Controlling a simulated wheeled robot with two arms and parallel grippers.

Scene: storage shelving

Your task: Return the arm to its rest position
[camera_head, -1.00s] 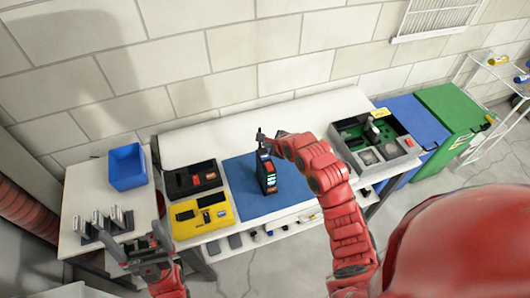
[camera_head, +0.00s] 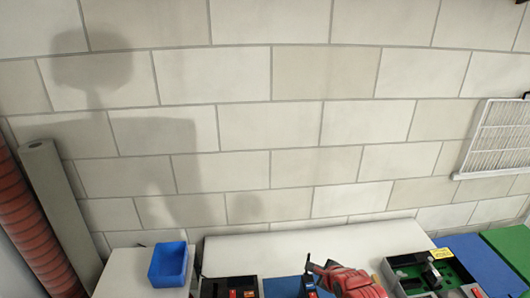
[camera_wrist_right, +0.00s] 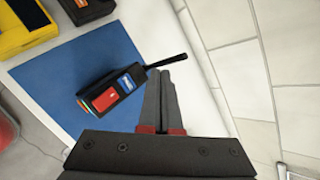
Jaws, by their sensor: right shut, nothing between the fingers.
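My right arm (camera_head: 352,283) reaches in at the bottom of the head view. Its gripper (camera_head: 322,268) is above the blue mat, near a black handheld device (camera_head: 310,287). In the right wrist view the fingers (camera_wrist_right: 160,78) are together with nothing between them. My left gripper is out of view.
A blue bin (camera_head: 168,266) stands at the left and a black case (camera_head: 225,289) beside the mat. A grey tray with green inside (camera_head: 412,270) is at the right. The yellow case (camera_wrist_right: 20,28) shows in the wrist view. The wall (camera_head: 250,130) is behind the bench.

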